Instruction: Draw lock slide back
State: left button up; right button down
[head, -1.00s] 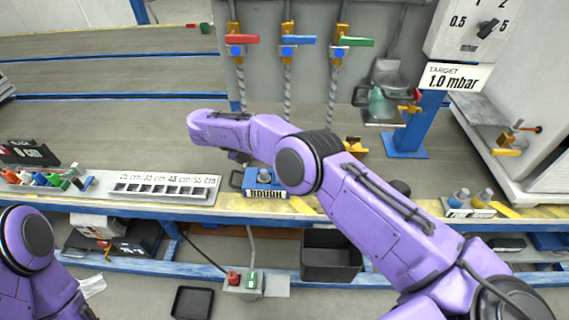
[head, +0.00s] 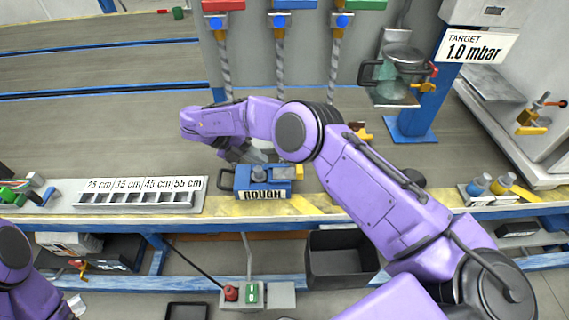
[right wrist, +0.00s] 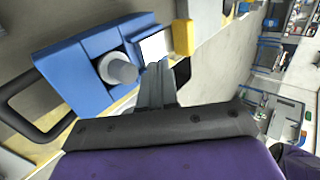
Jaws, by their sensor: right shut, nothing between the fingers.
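The blue ROUGH unit (head: 272,181) sits at the table's front edge, with a black loop handle on its left and a grey round knob (head: 258,173) on top. A small yellow block (head: 297,171), which may be the lock slide, shows at its right end. In the right wrist view the unit (right wrist: 70,80), its knob (right wrist: 118,70) and the yellow block (right wrist: 183,37) show clearly. My right gripper (right wrist: 154,75) is shut and empty, its tips close beside the unit near a white patch; contact cannot be told. In the head view it is partly hidden behind my arm (head: 245,152). My left gripper is out of view.
A grey slotted tray (head: 135,198) lies left of the unit. Valves on hoses hang behind on a grey panel (head: 258,70). A black bin (head: 342,262) and a red-and-green button box (head: 242,294) are below the table edge. Open grey tabletop lies behind my arm.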

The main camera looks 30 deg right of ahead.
aim_at(292, 172)
jog(key=x, duration=0.5)
jog(key=shift+s+d+f+p, duration=0.1)
jog(key=shift+d+f+p, duration=0.05)
jog(key=shift+d+p, duration=0.15)
jog(key=shift+s+d+p, duration=0.15)
jog(key=shift+s+d, duration=0.1)
jog(key=shift+d, duration=0.3)
jog(key=shift+s+d+p, duration=0.15)
jog(key=shift+s+d, duration=0.15)
jog(key=shift+d, duration=0.25)
jog(key=shift+s+d, duration=0.2)
jog(key=shift+d, duration=0.3)
jog(key=shift+s+d+p, duration=0.4)
jog(key=shift+d+p, duration=0.1)
jog(key=shift+d, duration=0.4)
